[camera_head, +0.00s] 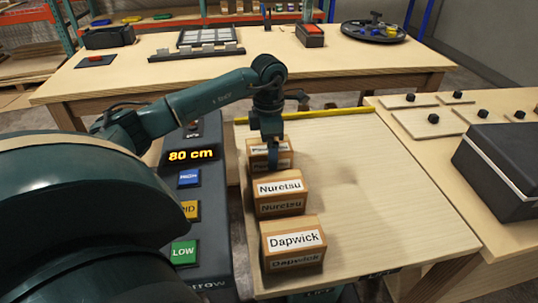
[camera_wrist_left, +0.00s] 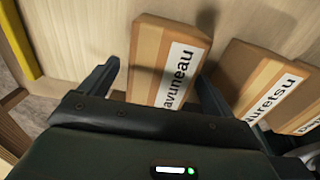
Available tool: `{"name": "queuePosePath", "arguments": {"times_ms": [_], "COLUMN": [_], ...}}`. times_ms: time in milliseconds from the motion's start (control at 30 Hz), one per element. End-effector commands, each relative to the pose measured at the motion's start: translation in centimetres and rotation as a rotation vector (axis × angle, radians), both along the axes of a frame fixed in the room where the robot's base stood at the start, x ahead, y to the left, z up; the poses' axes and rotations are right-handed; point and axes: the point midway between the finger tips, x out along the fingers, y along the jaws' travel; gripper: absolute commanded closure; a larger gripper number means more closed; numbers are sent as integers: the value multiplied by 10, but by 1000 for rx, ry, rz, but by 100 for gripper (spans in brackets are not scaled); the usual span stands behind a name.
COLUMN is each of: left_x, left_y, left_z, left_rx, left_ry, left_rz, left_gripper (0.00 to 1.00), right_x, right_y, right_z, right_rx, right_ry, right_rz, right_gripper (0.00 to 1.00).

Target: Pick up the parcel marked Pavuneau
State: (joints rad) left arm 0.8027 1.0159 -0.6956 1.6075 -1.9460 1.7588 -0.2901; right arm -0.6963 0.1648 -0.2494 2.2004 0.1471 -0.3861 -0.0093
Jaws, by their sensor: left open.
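The parcel marked Pavuneau (camera_wrist_left: 160,62) is a brown box with a white label. In the left wrist view it lies between the two open fingers of my left gripper (camera_wrist_left: 158,85), with a gap at the left finger. In the head view this parcel (camera_head: 257,160) is the farthest of the row, partly hidden by my left gripper (camera_head: 272,165), which points down at it. The Nuretsu parcel (camera_head: 280,193) stands just nearer, and the Dapwick parcel (camera_head: 292,243) is nearest. My right gripper is not in view.
The parcels stand along the left side of a light wooden table (camera_head: 375,200), whose right part is clear. A console (camera_head: 190,225) reading 80 cm, with coloured buttons, is at the left. A dark box (camera_head: 500,165) sits on the right table. A yellow strip (camera_head: 330,114) marks the far edge.

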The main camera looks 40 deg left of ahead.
Motion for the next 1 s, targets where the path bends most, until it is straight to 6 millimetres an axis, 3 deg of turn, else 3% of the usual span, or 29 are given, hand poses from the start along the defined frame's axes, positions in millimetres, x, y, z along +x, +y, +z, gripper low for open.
{"name": "queuePosePath", "arguments": {"times_ms": [167, 833, 1000], "left_x": [0, 0, 0], "left_y": [0, 0, 0], "left_z": [0, 1, 1], "left_rx": [0, 0, -1], "left_ry": [0, 0, -1], "left_rz": [0, 0, 0], "left_gripper": [12, 67, 68], "right_x": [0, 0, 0], "right_y": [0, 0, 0], "right_z": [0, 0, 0], "right_rx": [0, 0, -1], "right_ry": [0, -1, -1], "right_rz": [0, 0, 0], "right_gripper": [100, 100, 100]}}
